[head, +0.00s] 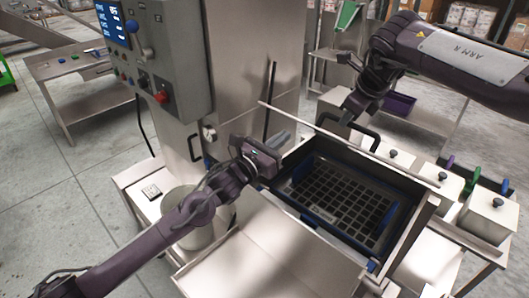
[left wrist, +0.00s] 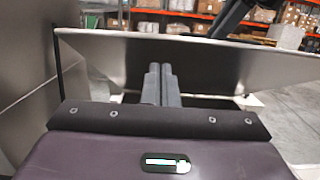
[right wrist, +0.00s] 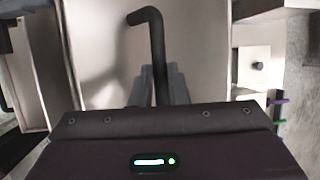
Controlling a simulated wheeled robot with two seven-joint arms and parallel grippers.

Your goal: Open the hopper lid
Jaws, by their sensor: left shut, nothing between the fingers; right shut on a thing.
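The hopper (head: 425,222) is open at the top, with a dark grid and blue edging inside. Its lid (head: 325,131) stands raised at the hopper's far edge, nearly edge-on in the head view. The lid's broad metal face fills the middle of the left wrist view (left wrist: 215,65). My right gripper (head: 349,122) is shut on the lid's black handle (head: 367,134); the bent handle rises between its fingers in the right wrist view (right wrist: 156,50). My left gripper (head: 282,138) is shut and empty, in front of the lid over the hopper's left corner.
A control cabinet (head: 175,55) with a screen and a steel column (head: 245,60) stand left of the hopper. A round metal pail (head: 190,225) is beside it. Lidded metal bins (head: 486,212) stand to the right. A sloping metal panel (head: 245,262) is in front.

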